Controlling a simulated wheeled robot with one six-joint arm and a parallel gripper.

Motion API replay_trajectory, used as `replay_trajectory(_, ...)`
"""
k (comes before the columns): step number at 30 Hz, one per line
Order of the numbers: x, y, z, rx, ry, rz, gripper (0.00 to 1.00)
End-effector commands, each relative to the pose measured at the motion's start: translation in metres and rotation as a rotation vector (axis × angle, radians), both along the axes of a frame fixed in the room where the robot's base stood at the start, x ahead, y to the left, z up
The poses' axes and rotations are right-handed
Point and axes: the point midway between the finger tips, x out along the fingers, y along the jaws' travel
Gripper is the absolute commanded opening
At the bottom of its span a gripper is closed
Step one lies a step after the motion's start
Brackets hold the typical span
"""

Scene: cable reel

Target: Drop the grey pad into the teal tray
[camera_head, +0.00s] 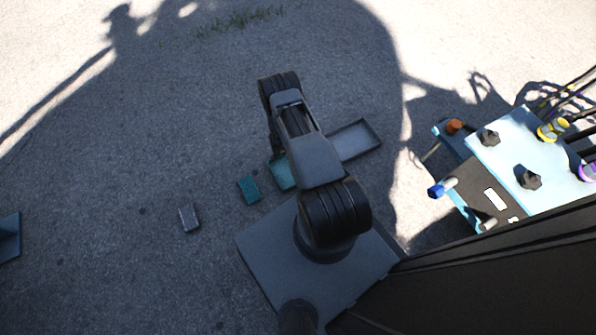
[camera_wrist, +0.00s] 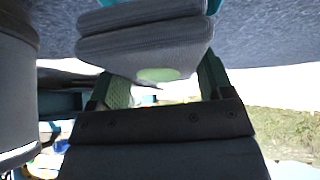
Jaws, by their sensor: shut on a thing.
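In the wrist view, my gripper (camera_wrist: 163,82) is shut on a grey pad (camera_wrist: 145,38), with a green finger on each side of it. A pale green round patch shows on the pad's near side. Teal edges show behind the pad at the top.
A grey tray (camera_head: 360,138) lies right of my arm. A blue-topped panel with knobs and cables (camera_head: 510,160) stands at the right. The ground at upper left is clear.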

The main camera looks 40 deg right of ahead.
Motion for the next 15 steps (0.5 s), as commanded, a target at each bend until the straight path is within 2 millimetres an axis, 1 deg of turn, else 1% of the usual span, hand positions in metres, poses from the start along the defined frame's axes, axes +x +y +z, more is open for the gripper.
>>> replay_trajectory(1,0.000,0.000,-0.010,0.000,0.001,0.001,0.46)
replay_trajectory(6,0.000,0.000,-0.027,0.000,0.000,0.001,0.46)
replay_trajectory(10,0.000,0.000,-0.034,0.000,0.000,0.001,0.46)
replay_trajectory(15,0.000,0.000,-0.035,0.000,0.000,0.002,0.46)
